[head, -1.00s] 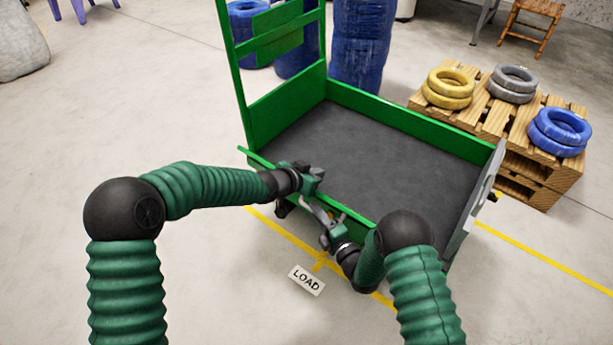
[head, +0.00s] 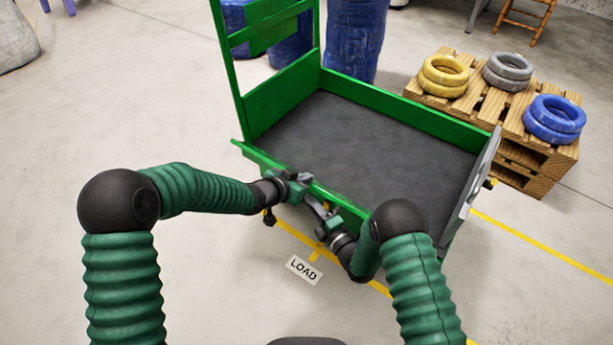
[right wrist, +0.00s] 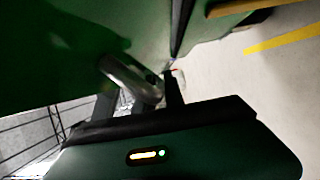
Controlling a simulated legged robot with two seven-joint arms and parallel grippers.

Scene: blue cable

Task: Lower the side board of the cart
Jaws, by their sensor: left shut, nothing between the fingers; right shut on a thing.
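The green cart (head: 385,105) stands in front of me with a dark grey bed (head: 375,150). Its near side board (head: 262,158) runs along the side facing me and looks upright; my arms cover much of it. My left gripper (head: 298,187) is shut and empty at the board's top edge, near its middle. My right gripper (head: 327,224) is low at the board's outer side, just right of the left one. It is shut on a grey metal handle (right wrist: 130,78), which shows as a curved bar between the fingers in the right wrist view.
A grey panel (head: 474,185) closes the cart's right end. A wooden pallet (head: 525,165) with yellow, grey and blue rings stands to the right. Blue drums (head: 352,40) stand behind. A LOAD sign (head: 304,270) and yellow lines mark the floor. Floor at left is clear.

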